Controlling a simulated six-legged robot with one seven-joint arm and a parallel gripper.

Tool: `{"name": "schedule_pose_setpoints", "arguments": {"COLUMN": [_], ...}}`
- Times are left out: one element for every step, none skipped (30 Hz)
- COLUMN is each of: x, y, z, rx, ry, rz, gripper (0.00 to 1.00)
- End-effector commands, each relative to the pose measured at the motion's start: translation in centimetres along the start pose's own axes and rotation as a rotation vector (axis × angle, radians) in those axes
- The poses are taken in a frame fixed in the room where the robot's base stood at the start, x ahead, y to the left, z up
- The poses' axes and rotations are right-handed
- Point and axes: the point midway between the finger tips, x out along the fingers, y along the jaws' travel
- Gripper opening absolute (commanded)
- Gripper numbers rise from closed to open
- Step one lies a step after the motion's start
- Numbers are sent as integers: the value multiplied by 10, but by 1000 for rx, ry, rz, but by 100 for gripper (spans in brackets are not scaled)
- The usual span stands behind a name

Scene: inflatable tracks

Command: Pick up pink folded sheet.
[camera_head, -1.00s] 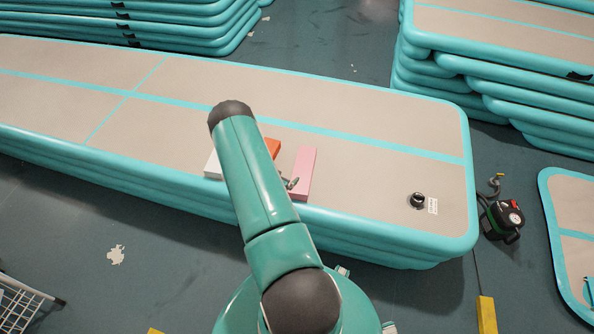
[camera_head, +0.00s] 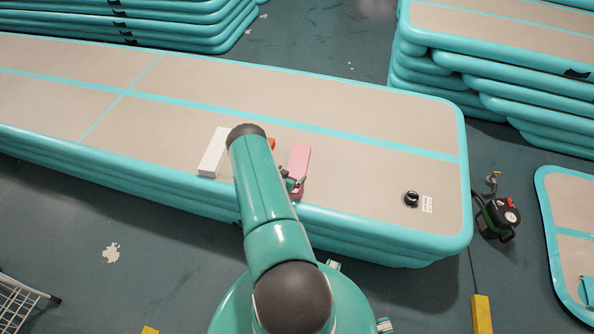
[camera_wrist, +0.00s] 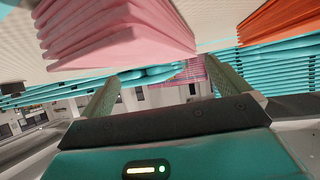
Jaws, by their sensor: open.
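The pink folded sheet (camera_head: 300,158) lies near the front edge of the beige track top in the head view. In the wrist view the pink folded sheet (camera_wrist: 115,32) fills the upper left, its stacked layers visible. My gripper (camera_head: 293,184) is at the near end of the pink sheet, partly hidden by my arm. In the wrist view my gripper (camera_wrist: 162,72) has its two fingers spread apart with nothing held between them. The pink sheet appears just beyond the fingertips; I cannot tell if they touch.
An orange folded item (camera_wrist: 280,20) is beside the pink sheet, mostly hidden by my arm in the head view. A white block (camera_head: 213,152) lies to the left. A black valve (camera_head: 411,199) is on the track (camera_head: 370,185) at right, where the top is mostly clear.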

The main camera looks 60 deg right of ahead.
Motion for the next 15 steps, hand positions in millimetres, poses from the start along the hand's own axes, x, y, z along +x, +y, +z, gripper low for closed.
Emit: {"name": "schedule_pose_setpoints", "arguments": {"x": [4,7,11,16,21,27,32,36,41,45,48,51,52,54,55], "y": [0,0,0,0,0,1,0,0,0,0,0,0,0,-1,-1], "z": [0,0,-1,0,0,0,0,0,0,-1,0,0,-1,-1,-1], "rx": [1,2,2,2,1,2,2,1,1,2,1,1,0,0,0], "ry": [1,1,2,2,2,1,2,2,2,2,1,1,1,2,2], "rz": [0,0,-1,0,0,0,-1,-2,-2,-2,-2,-2,-2,-3,-3], "gripper": [100,100,100,100,100,100,100,100,100,100,100,100,100,100,100]}}
